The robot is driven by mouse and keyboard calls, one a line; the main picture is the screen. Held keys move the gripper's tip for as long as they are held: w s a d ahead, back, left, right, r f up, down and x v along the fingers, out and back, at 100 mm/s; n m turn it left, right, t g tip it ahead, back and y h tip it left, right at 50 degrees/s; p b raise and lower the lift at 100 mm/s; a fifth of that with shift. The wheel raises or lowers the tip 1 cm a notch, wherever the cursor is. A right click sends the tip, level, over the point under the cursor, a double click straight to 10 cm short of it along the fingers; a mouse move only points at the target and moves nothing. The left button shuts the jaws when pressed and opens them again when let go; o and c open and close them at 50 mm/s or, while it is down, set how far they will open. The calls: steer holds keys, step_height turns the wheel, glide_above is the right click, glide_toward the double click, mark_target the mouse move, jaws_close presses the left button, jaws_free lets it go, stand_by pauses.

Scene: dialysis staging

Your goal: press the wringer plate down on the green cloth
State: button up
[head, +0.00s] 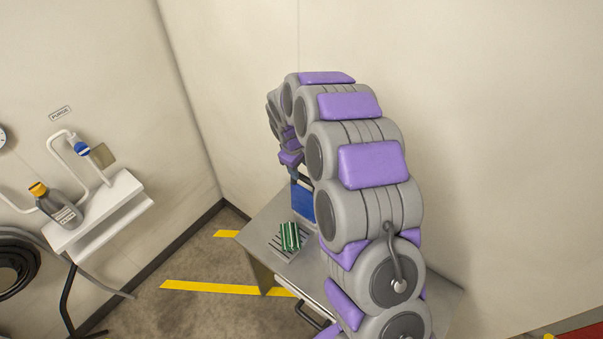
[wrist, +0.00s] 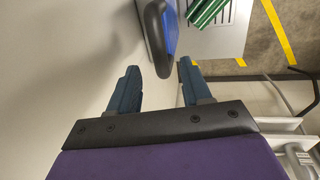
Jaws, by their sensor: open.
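The green cloth (head: 289,236) with pale stripes lies on a slatted grey rack on the table, and its edge shows at the top of the wrist view (wrist: 206,10). The blue wringer plate (head: 303,203) stands raised behind the cloth. In the wrist view the blue plate (wrist: 169,32) is seen edge-on with a dark rim. My gripper (wrist: 158,66) is open, its two dark blue fingers spread either side of the plate's near end in the picture. Whether they touch it I cannot tell. In the head view my arm partly hides the gripper.
The grey table (head: 262,233) stands near the pale walls. At left, a white wall shelf (head: 100,212) holds a grey bottle with a yellow cap (head: 58,208), beside white pipes and a blue valve. Yellow tape (head: 215,287) marks the clear floor.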

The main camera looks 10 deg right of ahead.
mark_target(302, 176)
steer(key=f, duration=0.4)
steer(key=shift+w+d+f, duration=0.3)
steer(key=shift+w+f, duration=0.05)
steer(key=shift+f, duration=0.05)
steer(key=shift+c, duration=0.5)
jaws_close()
